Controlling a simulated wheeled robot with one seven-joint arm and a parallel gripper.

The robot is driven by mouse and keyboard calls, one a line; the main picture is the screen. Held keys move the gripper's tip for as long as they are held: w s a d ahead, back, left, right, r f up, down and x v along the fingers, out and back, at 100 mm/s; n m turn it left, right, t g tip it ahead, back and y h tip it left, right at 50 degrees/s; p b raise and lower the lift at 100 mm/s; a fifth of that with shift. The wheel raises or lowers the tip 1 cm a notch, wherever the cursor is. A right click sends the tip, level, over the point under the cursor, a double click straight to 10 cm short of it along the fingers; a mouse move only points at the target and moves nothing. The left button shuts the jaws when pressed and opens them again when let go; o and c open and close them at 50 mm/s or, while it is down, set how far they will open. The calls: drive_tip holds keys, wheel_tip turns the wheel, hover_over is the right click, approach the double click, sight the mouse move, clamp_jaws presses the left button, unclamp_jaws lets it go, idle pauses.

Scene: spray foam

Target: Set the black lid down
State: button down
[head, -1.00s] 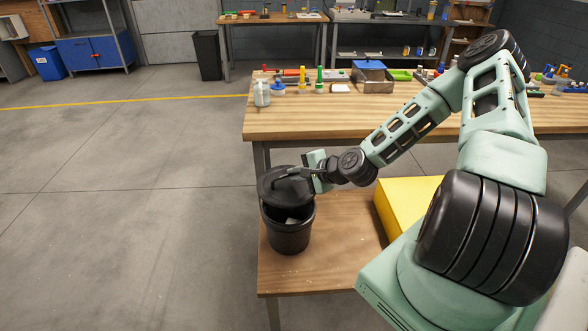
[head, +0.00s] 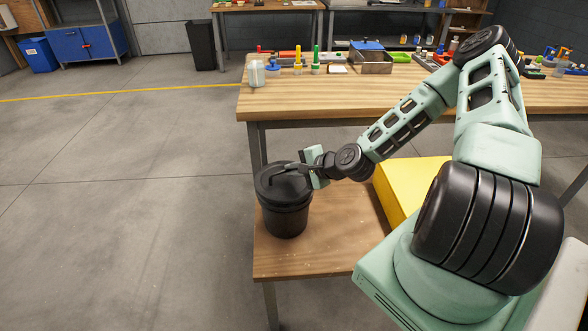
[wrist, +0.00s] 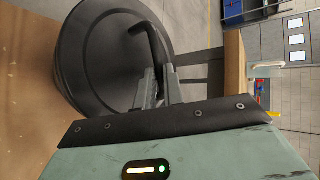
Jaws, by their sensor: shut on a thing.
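The round black lid (head: 279,182) is at the mouth of the black bucket (head: 286,218), covering its opening. The bucket stands on the low wooden table. My gripper (head: 296,168) comes in from the right and is shut on the lid's handle, which crosses the top. In the wrist view the lid (wrist: 105,55) fills the upper left, and my gripper (wrist: 158,85) closes around the bent black handle. Whether the lid sits fully flush on the rim all round cannot be told. The inside of the bucket is hidden.
The low table (head: 335,225) has bare wood right of the bucket. A yellow block (head: 405,185) lies farther right, beside my arm. The higher workbench (head: 340,100) behind holds bottles and tools along its back. Open floor lies to the left.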

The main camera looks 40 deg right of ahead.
drive_tip(key=shift+f+b, duration=0.4)
drive_tip(key=shift+f, duration=0.2)
idle(0.3)
drive_tip(key=c, duration=1.4)
unclamp_jaws()
drive_tip(key=shift+c, duration=0.2)
drive_tip(key=shift+r, duration=0.1)
drive_tip(key=p+v, duration=0.7)
drive_tip(key=v, duration=1)
drive_tip(key=shift+s, duration=0.15)
drive_tip(key=shift+d, duration=0.1)
